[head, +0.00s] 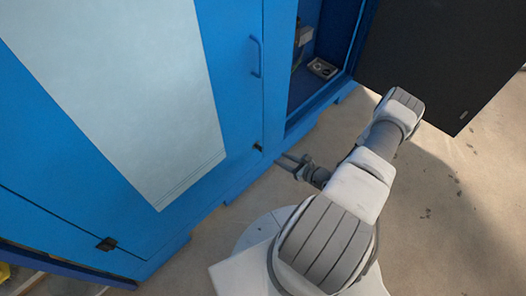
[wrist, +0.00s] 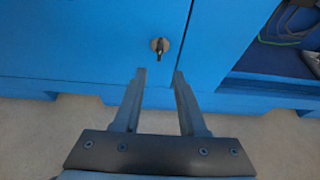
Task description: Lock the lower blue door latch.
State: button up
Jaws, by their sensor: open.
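The lower blue door latch (wrist: 160,46) is a small round metal plate with a dark turning piece, near the door's lower right edge. It also shows as a small dark spot in the head view (head: 257,147). The blue door (wrist: 85,35) looks closed, with a thin seam to the right of the latch. My gripper (wrist: 159,73) is open and empty. Its two fingertips appear just below the latch in the wrist view, one to each side. In the head view my gripper (head: 288,160) is right of the latch, with a visible gap.
A blue handle (head: 257,57) sits higher on the door. Right of it is an open compartment (head: 318,68) with small items inside. A dark open panel (head: 440,55) stands at the upper right. A black fitting (head: 106,243) is at lower left. The floor (head: 470,200) at right is clear.

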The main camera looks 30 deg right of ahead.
jog(key=b+x, duration=0.3)
jog(key=x, duration=0.8)
jog(key=shift+w+f, duration=0.2)
jog(key=shift+w, duration=0.05)
jog(key=shift+a, duration=0.15)
jog(key=shift+c, duration=0.3)
grip_shut()
